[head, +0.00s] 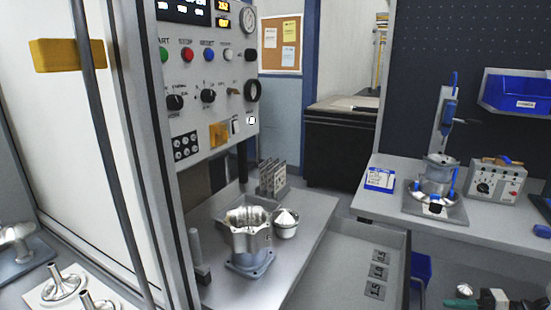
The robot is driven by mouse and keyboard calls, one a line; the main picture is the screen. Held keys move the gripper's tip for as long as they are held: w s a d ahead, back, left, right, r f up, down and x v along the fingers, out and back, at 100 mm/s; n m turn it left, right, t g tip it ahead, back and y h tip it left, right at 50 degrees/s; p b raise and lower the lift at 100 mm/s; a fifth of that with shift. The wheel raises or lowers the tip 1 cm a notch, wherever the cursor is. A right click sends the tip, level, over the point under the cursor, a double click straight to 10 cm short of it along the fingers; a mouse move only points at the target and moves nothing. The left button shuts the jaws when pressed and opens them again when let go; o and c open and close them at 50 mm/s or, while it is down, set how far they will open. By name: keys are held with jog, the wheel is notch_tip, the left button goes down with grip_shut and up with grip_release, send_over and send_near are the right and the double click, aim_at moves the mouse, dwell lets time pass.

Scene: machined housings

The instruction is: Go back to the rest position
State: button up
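My gripper does not show clearly anywhere in the head view. A machined metal housing (249,240) with an open top stands upright on the grey bench (312,225) in the middle. A small domed metal part (286,222) sits just right of it. Another metal housing (438,178) stands in a fixture on the right-hand bench, under a blue-handled tool (450,110). I cannot tell from this view how my arm is posed.
A control panel (208,85) with buttons and knobs rises at the left. Flanged metal parts (64,283) lie at the lower left. A tray marked with numbers (345,285) is at the lower middle. A grey control box (497,180) is at the right. Dark and green items crowd the lower right corner.

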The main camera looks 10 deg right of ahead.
jog(key=s+a+r+n+g+h, duration=0.4)
jog(key=a+r+n+h, duration=0.1)
jog(key=a+r, duration=0.8)
jog(key=s+a+r+n+g+h, duration=0.3)
jog(key=a+r+n+h, duration=0.2)
jog(key=a+r, duration=0.8)
jog(key=shift+s+a+r+g+h, duration=0.25)
jog(key=shift+s+a+g+h, duration=0.25)
jog(key=shift+h, duration=0.6)
jog(key=shift+w+a, duration=0.1)
jog(key=shift+a, duration=0.05)
